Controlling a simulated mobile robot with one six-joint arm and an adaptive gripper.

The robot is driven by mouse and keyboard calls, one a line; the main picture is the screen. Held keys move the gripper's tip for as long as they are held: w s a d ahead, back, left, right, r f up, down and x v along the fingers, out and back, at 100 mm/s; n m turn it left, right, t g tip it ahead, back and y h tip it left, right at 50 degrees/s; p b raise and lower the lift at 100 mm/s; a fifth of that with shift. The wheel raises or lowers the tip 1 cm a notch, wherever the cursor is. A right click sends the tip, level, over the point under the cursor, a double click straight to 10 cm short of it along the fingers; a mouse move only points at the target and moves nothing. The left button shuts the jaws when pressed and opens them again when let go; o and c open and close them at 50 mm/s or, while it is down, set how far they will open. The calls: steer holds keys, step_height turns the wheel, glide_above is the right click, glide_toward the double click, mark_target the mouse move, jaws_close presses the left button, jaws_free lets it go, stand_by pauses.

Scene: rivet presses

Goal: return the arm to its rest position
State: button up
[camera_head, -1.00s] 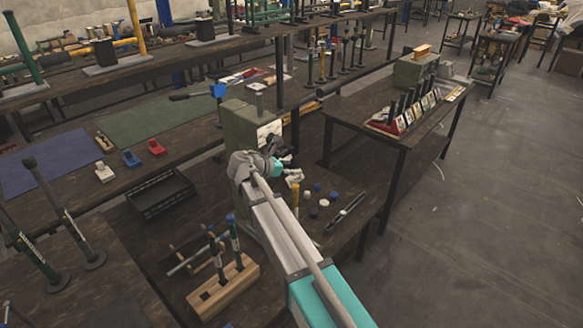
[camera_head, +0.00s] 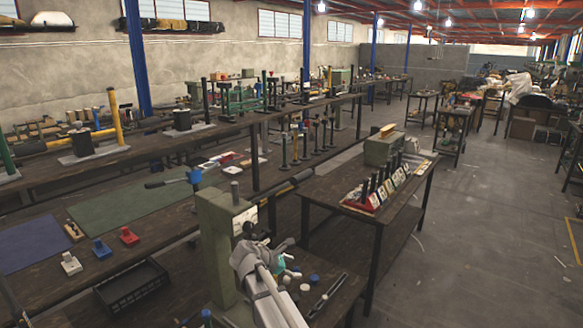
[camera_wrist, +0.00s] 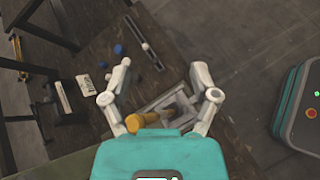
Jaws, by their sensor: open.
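My arm (camera_head: 270,306) reaches up from the bottom edge in the head view. My gripper (camera_wrist: 162,72) shows in the wrist view with its two pale fingers spread wide. Nothing is held between the fingertips. A yellow cylindrical part (camera_wrist: 150,117) and a grey fixture lie beyond and below the fingers, partly hidden by the teal gripper body. In the head view my wrist is close in front of the green-grey press (camera_head: 214,235); I cannot tell the exact gap.
A dark bench (camera_head: 345,298) carries small blue and white parts and a long tool (camera_head: 328,292). A black tray (camera_head: 132,288) is at left. Another table (camera_head: 330,188) holds a row of dark-handled tools. Grey floor (camera_head: 465,235) is open at right.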

steer(key=s+d+f+m+g+y+p, duration=0.1)
steer(key=s+d+m+g+y+p, duration=0.1)
steer(key=s+d+m, duration=0.6)
steer(key=s+d+f+m+g+y+p, duration=0.1)
steer(key=s+d+m+g+y+p, duration=0.2)
steer(key=s+d+m+y, duration=0.4)
steer(key=s+d+m+g, duration=0.1)
steer(key=s+d+m, duration=0.1)
steer(key=s+m, duration=0.4)
steer(key=shift+s+d, duration=0.15)
steer(key=shift+s, duration=0.25)
